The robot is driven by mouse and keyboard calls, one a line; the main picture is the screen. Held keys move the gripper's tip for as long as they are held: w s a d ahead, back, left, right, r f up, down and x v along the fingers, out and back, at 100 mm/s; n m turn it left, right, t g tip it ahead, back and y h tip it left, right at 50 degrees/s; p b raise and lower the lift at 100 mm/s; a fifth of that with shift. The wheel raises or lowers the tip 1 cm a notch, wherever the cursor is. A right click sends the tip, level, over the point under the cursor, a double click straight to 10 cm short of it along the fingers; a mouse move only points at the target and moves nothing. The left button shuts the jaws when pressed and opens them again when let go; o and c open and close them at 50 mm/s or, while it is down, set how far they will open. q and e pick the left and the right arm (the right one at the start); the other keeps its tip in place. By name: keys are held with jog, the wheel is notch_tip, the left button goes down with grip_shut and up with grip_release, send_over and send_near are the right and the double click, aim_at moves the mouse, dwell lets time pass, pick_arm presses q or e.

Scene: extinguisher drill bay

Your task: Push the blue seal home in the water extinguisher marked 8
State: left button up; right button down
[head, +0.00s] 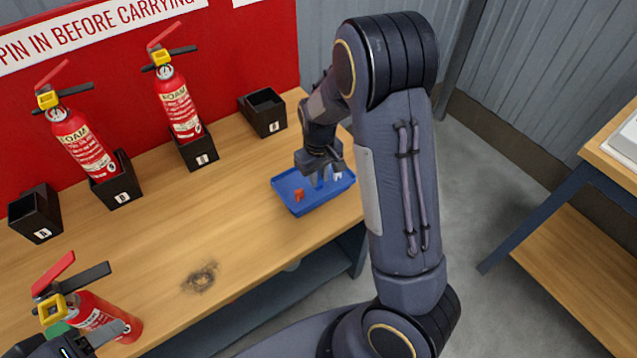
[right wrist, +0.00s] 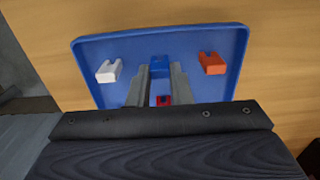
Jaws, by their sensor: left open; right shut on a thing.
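My right gripper (head: 322,179) reaches down into the blue tray (head: 306,206). In the right wrist view its fingers (right wrist: 160,82) are shut on the blue seal (right wrist: 160,66), which shows between the tips inside the tray (right wrist: 238,60). A red extinguisher (head: 124,326) stands tilted in the picture at the lower left, with a yellow collar and a red and black handle. Its label is too small to read, so I cannot tell its number. My left gripper (head: 98,334) is open beside it, partly cut off by the frame edge.
The tray also holds a white seal (right wrist: 109,71), an orange seal (right wrist: 212,63) and a red piece (right wrist: 163,100). Two foam extinguishers (head: 84,146) (head: 180,108) stand in black boxes along the red wall. Two black boxes (head: 36,212) (head: 264,112) are empty.

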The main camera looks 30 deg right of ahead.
jog(key=shift+r+p, duration=1.15)
jog(key=shift+r, duration=0.35)
